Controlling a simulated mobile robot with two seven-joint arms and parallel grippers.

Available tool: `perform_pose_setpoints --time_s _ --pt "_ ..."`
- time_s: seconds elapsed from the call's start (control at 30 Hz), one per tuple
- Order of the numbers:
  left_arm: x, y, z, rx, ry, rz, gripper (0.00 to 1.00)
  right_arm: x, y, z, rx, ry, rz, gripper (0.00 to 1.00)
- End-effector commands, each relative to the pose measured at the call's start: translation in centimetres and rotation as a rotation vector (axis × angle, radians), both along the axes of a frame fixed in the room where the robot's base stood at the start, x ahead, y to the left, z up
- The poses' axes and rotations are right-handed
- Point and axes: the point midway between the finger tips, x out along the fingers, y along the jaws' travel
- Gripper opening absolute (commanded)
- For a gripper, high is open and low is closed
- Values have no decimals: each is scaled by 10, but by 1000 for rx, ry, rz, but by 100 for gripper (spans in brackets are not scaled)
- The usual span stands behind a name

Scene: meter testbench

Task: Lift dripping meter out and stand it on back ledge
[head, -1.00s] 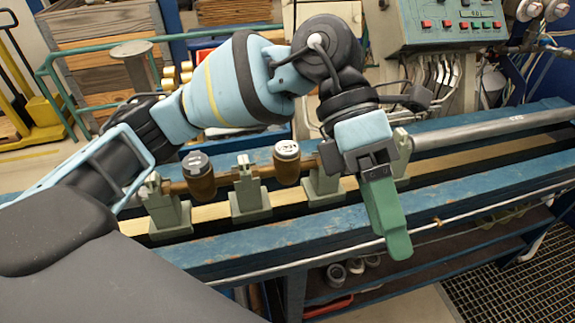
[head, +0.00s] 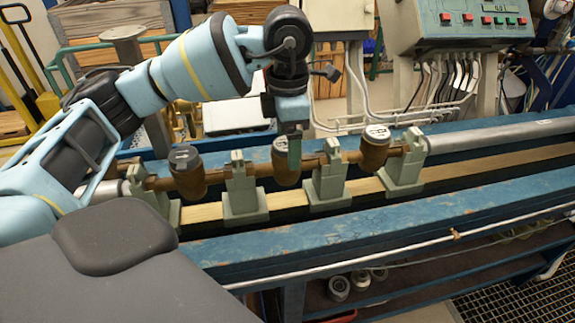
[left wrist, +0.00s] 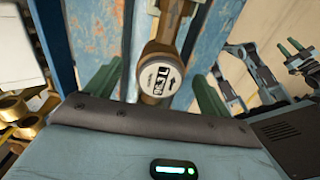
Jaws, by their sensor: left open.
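Three brass meters sit in a row on the bench pipe: a left one (head: 186,176) with a grey top, a middle one (head: 283,172) with a white dial, and a right one (head: 374,150). I cannot see drips on any. My left gripper (head: 294,160) points down at the middle meter, its green finger partly covering it. In the left wrist view, this meter's dial (left wrist: 160,78) lies between the open fingers, with no grip visible. The blue back ledge (head: 460,132) runs behind the row. My right gripper (left wrist: 297,50) shows small in the left wrist view.
Pale green clamp stands (head: 243,195) flank the meters closely. A grey pipe (head: 490,135) continues to the right. The blue front rail (head: 400,220) is clear. A control box (head: 470,22) with cables stands behind the bench.

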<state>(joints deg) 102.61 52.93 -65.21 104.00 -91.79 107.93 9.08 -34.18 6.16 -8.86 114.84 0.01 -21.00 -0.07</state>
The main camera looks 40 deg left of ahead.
Motion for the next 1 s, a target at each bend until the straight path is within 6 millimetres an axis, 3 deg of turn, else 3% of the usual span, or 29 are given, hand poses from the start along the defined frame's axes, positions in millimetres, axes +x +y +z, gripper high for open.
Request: perform_pose_setpoints --time_s 0.27,0.6,0.9,1.0 --pt "-1 0 -13 -1 2 -1 82 1 0 1 0 -1 0 36" --pt "-3 2 -56 0 3 -1 82 4 0 5 1 -10 -1 36" --pt "-3 2 -60 -2 1 -1 82 3 0 5 1 -9 -1 36" --pt "-3 2 -60 -2 1 -1 70 3 0 5 1 -8 -1 36"
